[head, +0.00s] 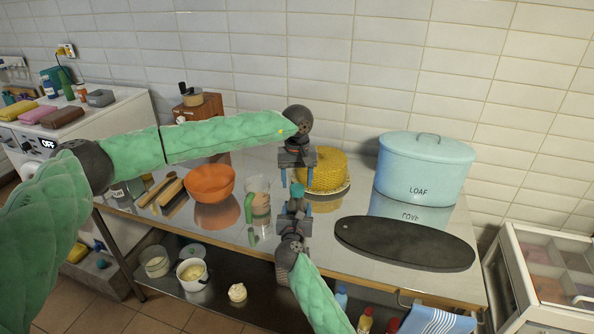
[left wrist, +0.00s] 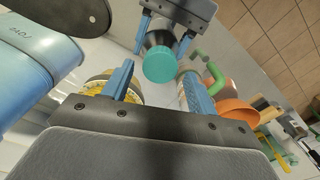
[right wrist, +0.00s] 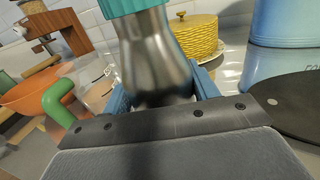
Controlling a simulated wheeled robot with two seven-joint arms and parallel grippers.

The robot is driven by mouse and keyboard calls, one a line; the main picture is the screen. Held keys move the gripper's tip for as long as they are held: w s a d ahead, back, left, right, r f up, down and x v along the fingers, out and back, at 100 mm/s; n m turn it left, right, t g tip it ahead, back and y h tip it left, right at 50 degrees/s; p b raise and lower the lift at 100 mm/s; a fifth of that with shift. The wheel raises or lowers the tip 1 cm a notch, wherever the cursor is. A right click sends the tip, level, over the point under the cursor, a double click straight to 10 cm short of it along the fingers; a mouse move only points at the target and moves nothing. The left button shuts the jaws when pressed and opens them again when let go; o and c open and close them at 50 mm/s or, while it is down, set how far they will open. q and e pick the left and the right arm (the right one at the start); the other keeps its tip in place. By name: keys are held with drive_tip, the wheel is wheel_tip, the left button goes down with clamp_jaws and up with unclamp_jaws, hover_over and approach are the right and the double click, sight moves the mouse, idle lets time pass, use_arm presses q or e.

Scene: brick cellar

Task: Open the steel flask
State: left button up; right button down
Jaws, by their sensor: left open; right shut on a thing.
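The steel flask (right wrist: 160,55) with a teal cap (head: 298,189) stands upright over the steel table. My right gripper (head: 295,221) is shut on the flask's body, coming from the front; its blue fingers show on both sides of the flask in the right wrist view. The cap also shows in the left wrist view (left wrist: 160,64), facing that camera. My left gripper (head: 297,176) points down from above, open and empty, its fingers spread just above the cap and apart from it. Whether the flask's base touches the table is hidden.
A yellow woven cake-like dome (head: 325,168) stands close behind the grippers. A measuring jug with a green handle (head: 249,207) and an orange bowl (head: 210,182) are left. A dark oval board (head: 405,243) and a blue LOAF bin (head: 425,165) are right.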

use_arm(q)
drive_tip(key=shift+f, duration=1.25)
